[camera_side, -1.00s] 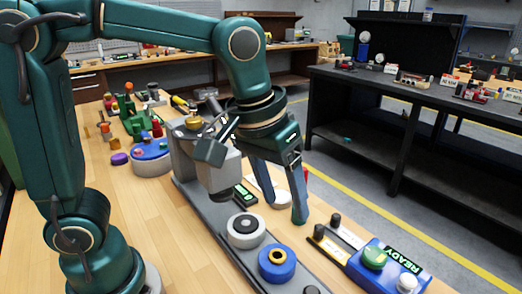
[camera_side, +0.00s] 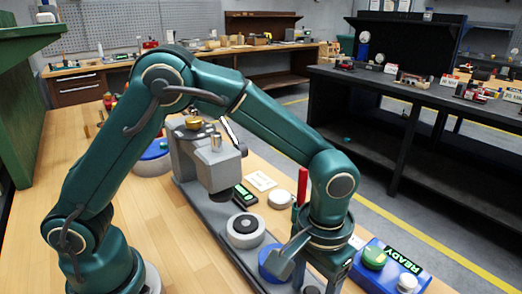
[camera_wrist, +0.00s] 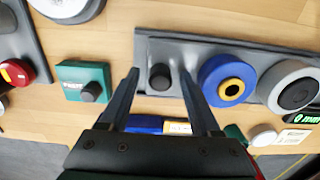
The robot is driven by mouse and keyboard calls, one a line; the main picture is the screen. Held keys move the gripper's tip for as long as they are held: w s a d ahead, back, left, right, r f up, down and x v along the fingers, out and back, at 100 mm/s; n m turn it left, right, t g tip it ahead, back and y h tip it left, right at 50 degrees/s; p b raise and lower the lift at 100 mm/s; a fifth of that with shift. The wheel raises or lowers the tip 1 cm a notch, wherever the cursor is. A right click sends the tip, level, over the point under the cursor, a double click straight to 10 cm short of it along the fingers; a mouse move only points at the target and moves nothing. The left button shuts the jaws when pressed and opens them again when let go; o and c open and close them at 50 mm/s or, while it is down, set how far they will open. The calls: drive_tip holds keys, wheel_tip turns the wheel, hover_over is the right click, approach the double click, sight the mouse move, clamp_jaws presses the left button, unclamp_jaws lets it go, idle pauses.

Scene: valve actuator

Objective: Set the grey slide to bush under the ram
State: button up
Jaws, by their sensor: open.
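The grey slide (camera_side: 228,262) runs out from under the press. The press head (camera_side: 215,165) has its dark ram pointing down. A grey bush with a black centre (camera_side: 245,230) and a blue bush (camera_side: 269,260) sit on the slide, both nearer the camera than the ram. In the wrist view, a black knob (camera_wrist: 160,81) stands at the slide's end, beside the blue bush (camera_wrist: 213,74) and the grey bush (camera_wrist: 271,82). My gripper (camera_wrist: 159,72) is open, its fingers appearing either side of the knob; contact cannot be told.
A blue box with a READY display (camera_side: 398,268) stands right of my wrist. A green box with a black button (camera_wrist: 83,80) is left of my fingers.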

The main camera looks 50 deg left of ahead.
drive_tip(key=shift+f, duration=0.15)
clamp_jaws()
idle(1.4)
